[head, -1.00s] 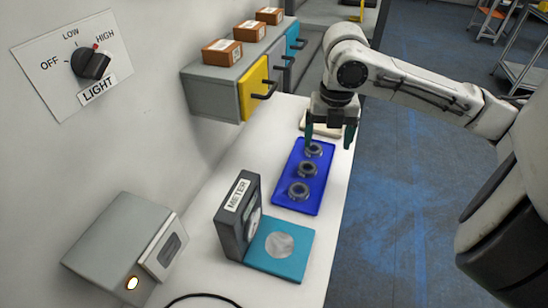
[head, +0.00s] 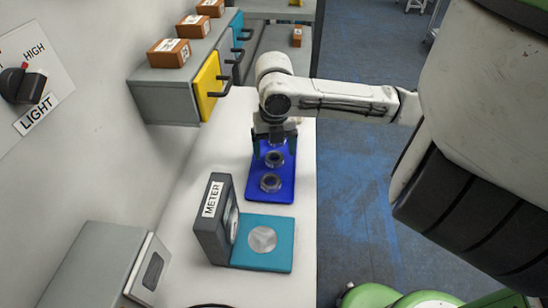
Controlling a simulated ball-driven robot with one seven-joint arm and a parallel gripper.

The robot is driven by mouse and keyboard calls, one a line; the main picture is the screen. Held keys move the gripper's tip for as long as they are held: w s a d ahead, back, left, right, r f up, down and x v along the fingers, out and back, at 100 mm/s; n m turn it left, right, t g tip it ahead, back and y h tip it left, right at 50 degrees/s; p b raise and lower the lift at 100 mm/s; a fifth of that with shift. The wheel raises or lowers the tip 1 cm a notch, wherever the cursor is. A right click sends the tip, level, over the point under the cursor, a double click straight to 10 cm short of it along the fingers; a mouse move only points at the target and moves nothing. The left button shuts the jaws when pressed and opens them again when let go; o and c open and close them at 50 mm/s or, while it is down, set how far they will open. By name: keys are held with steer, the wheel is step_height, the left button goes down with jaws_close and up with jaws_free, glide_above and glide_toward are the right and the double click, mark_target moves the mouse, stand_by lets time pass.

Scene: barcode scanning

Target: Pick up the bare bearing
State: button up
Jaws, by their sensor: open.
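Several ring-shaped grey bearings lie in a row on a blue tray (head: 285,190). The far bearing is mostly hidden behind my gripper (head: 274,150). Which one is the bare bearing I cannot tell at this size. How high the fingertips are above the bearings is unclear.
A meter (head: 210,225) with a teal plate (head: 265,258) stands in front of the tray. A grey box (head: 95,265) is at lower left. Drawers with a yellow front (head: 207,87) and brown boxes on top (head: 169,52) are at far left. White table (head: 185,185) left of the tray is clear.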

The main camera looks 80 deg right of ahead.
steer(key=shift+f, duration=1.15)
steer(key=shift+c, duration=0.5)
steer(key=c, duration=1.1)
steer(key=shift+r, duration=0.1)
steer(key=shift+r, duration=0.5)
steer(key=shift+s+r, duration=0.2)
steer(key=shift+r, duration=1)
steer(key=s+a+r+p, duration=0.1)
steer(key=s+r+p, duration=0.2)
steer(key=s, duration=0.1)
steer(key=s+a+r+p, duration=0.1)
steer(key=s+r+p, duration=0.2)
steer(key=s+p, duration=0.1)
steer(key=s+a+r+p, duration=0.1)
steer(key=s+r+p, duration=0.2)
steer(key=s, duration=0.2)
steer(key=shift+s+r+p, duration=0.15)
steer(key=shift+r+p, duration=0.05)
steer(key=shift+p, duration=0.2)
